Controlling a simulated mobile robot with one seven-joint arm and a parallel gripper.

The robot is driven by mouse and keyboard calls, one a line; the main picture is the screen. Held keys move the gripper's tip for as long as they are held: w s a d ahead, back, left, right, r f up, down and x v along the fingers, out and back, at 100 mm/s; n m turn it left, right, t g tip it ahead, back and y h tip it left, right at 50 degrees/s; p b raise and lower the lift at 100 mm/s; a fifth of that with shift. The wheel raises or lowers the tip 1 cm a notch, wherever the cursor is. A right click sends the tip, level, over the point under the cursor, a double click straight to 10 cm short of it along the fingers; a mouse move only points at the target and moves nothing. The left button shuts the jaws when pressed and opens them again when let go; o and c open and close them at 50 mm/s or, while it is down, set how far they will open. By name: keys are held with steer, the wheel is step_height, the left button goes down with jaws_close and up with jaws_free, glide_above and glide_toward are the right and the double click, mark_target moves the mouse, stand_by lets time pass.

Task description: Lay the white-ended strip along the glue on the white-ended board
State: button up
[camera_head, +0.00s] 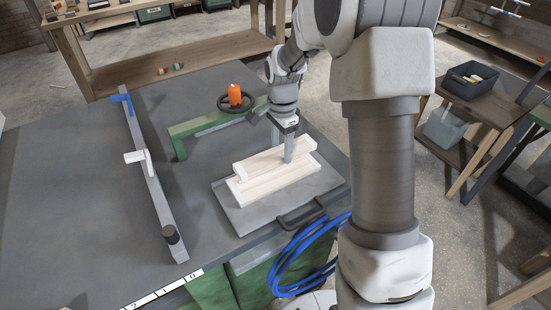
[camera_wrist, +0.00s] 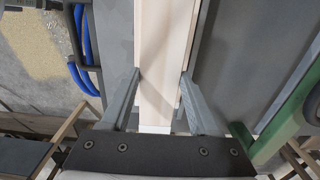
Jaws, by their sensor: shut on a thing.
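The white-ended strip (camera_head: 262,163) is pale wood. My gripper (camera_head: 288,158) is shut on it near its right end, with a finger on each side. In the wrist view the strip (camera_wrist: 164,60) runs between the fingers, its white end (camera_wrist: 155,129) close to the gripper's body. The white-ended board (camera_head: 275,182) lies below on a grey tray (camera_head: 238,218). The strip lies roughly parallel to the board, over its back part. I cannot tell whether they touch. The strip hides much of the board, and I cannot make out the glue.
A green frame (camera_head: 188,128) and an orange bottle (camera_head: 235,94) by a black handwheel stand behind the tray. A long bar clamp (camera_head: 145,165) lies to the left. Blue hose (camera_head: 292,268) hangs at the front edge. The table's left part is clear.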

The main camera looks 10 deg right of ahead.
mark_target(276, 158)
steer(key=shift+w+a+f, duration=0.3)
steer(key=shift+w+f, duration=0.05)
steer(key=shift+w, duration=0.15)
steer(key=shift+w+a+f, duration=0.25)
steer(key=shift+w+f, duration=0.1)
steer(key=shift+w, duration=0.15)
steer(key=shift+f+b, duration=0.3)
steer(key=shift+f, duration=1.65)
steer(key=shift+f, duration=0.15)
steer(key=o, duration=1.5)
steer(key=shift+c, duration=0.2)
